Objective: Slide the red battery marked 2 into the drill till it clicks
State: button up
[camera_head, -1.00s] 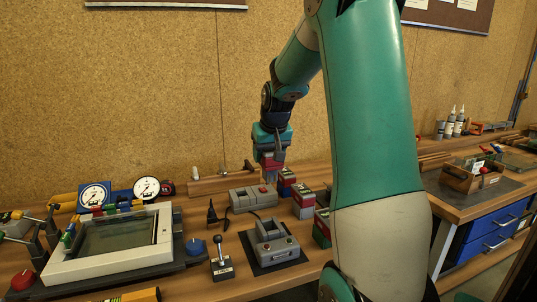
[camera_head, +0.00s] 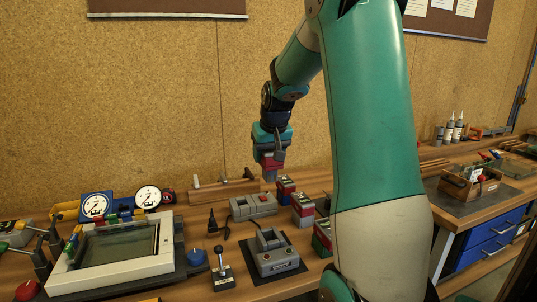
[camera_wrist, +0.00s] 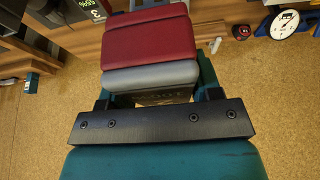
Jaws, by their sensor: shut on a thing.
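My gripper (camera_head: 271,147) hangs over the back of the bench and is shut on a battery (camera_head: 269,164), red with a grey part. In the wrist view the battery (camera_wrist: 150,40) sits between the finger ends (camera_wrist: 157,95), with dark upside-down print on its near face. I cannot read a 2 on it. The held battery seems clear of the bench top. I cannot make out a drill in either view.
Several other batteries (camera_head: 303,206) stand in a row right of two grey docks, one (camera_head: 253,205) behind the other (camera_head: 274,255). A glass-fronted frame (camera_head: 118,252), dials (camera_head: 95,206) and a joystick (camera_head: 222,270) are at left. My arm hides the bench at right.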

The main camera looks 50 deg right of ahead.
jog(key=shift+r+p, duration=0.85)
jog(key=shift+r, duration=0.4)
